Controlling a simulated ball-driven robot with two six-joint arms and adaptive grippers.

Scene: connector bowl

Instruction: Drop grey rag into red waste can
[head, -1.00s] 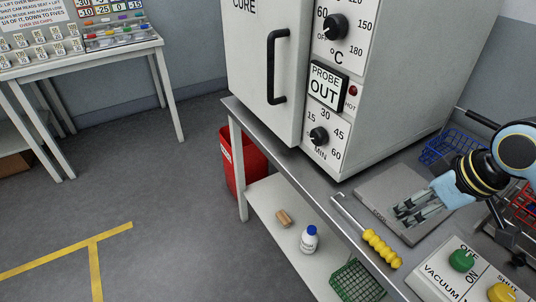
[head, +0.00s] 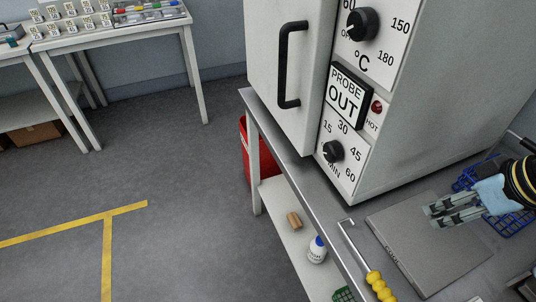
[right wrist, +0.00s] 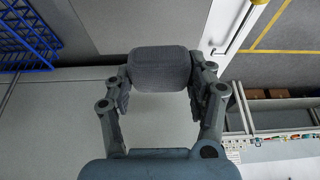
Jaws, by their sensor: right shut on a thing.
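The red waste can (head: 270,162) stands on the floor at the left end of the bench, partly hidden behind a bench leg. My right gripper (head: 432,217) is over the grey plate on the bench at the right. In the right wrist view, my right gripper (right wrist: 160,85) is shut on the grey rag (right wrist: 160,68), a rounded, bunched grey piece between its two fingers. The rag is hard to make out in the head view. My left gripper is not in view.
A large oven (head: 430,100) stands on the bench (head: 310,190). A blue wire basket (head: 512,222) is behind my right gripper. A hook tool with a yellow handle (head: 379,286) lies at the front edge. A white bottle (head: 317,250) is on the lower shelf. Floor on the left is clear.

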